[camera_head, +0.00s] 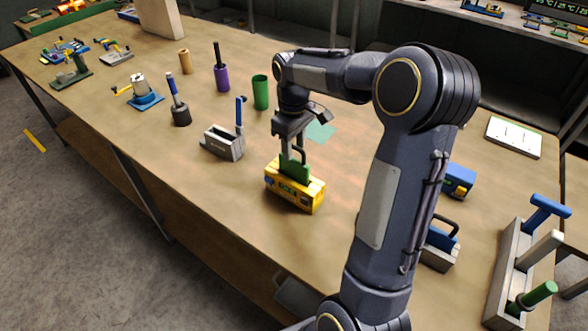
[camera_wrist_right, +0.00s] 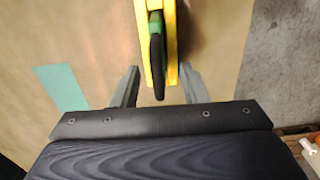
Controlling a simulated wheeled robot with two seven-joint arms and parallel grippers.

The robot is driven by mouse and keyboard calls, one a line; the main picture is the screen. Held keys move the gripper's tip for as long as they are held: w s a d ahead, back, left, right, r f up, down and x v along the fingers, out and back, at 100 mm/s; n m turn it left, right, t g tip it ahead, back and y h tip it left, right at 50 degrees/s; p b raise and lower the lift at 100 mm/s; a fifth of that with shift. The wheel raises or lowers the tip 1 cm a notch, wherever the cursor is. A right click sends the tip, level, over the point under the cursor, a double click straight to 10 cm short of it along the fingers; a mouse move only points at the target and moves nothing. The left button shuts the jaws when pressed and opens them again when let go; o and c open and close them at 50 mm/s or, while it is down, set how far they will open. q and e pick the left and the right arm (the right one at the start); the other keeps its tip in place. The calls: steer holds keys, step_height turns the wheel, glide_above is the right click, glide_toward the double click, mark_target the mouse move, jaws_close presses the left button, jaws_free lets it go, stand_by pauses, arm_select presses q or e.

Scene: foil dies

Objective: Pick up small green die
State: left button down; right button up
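The small green die (camera_head: 295,170) stands in a yellow holder block (camera_head: 308,201) on the workbench. It has a dark loop handle on top. My right gripper (camera_head: 293,139) is right above it, pointing down. In the right wrist view, the die's green part (camera_wrist_right: 155,24) and dark handle (camera_wrist_right: 157,65) show over the yellow block (camera_wrist_right: 170,45). My right gripper's two fingers (camera_wrist_right: 159,75) are apart, one on each side of the handle, with gaps on both sides. The gripper hides part of the handle in the head view. My left gripper is not in view.
A grey block with a blue handle (camera_head: 224,145) stands left of the yellow block. A green cylinder (camera_head: 261,92) and purple holder (camera_head: 222,78) stand behind. A flat teal patch (camera_head: 321,130) lies beyond the gripper. A blue tool (camera_head: 460,180) and a grey rack (camera_head: 507,265) are at right.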

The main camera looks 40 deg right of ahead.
mark_target(294, 159)
step_height(294, 159, down, 5)
steer(key=shift+w+d+r+p, duration=0.1)
steer(key=shift+d+p, duration=0.05)
steer(key=shift+p, duration=0.35)
jaws_close()
